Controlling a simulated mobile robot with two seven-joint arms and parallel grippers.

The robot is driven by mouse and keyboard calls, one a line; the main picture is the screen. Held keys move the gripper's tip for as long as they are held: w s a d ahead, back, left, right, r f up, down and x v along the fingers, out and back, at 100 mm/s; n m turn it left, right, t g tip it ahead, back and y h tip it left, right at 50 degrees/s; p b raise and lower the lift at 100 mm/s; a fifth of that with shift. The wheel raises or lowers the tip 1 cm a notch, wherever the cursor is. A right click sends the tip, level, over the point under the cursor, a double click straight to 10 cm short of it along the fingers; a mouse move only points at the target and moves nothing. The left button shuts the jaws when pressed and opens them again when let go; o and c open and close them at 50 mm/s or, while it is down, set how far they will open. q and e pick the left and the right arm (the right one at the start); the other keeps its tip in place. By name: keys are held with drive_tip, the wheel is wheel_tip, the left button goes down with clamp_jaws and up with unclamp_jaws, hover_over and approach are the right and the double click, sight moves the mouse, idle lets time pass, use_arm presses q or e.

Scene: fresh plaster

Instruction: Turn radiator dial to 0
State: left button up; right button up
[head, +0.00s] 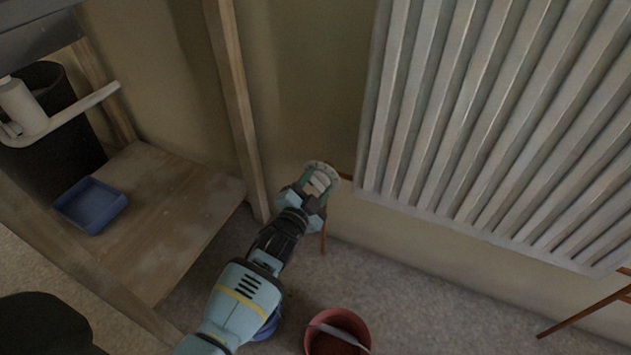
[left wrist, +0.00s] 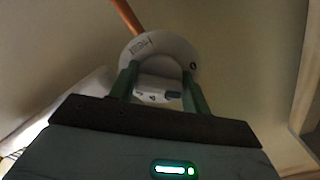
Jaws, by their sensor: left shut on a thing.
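The radiator (head: 480,110) is a white ribbed panel on the wall at the right of the head view. The radiator dial (head: 325,170) is a pale round knob beside its lower left corner. In the left wrist view the dial (left wrist: 160,62) shows dark markings on its rim, with a copper pipe behind it. My left gripper (head: 320,184) is shut on the dial; its green fingers (left wrist: 158,85) are on either side of the knob. The dial's exact setting is too small to read. My right gripper does not show.
A wooden shelf unit (head: 165,205) stands left of my left arm, with a blue tray (head: 92,205) on its board. A red bucket (head: 340,328) with a pale handled thing in it stands on the floor below. Copper pipes run under the radiator.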

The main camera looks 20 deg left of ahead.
sight(314, 187)
use_arm(q)
drive_tip(key=n+p, duration=0.1)
drive_tip(key=n, duration=0.3)
drive_tip(key=shift+n, duration=0.8)
drive_tip(key=o, duration=0.7)
drive_tip(key=shift+o, duration=1.1)
drive_tip(key=s+p, duration=0.3)
drive_tip(key=s, duration=0.3)
drive_tip(key=shift+s+a+r, duration=0.1)
drive_tip(key=shift+s, duration=0.85)
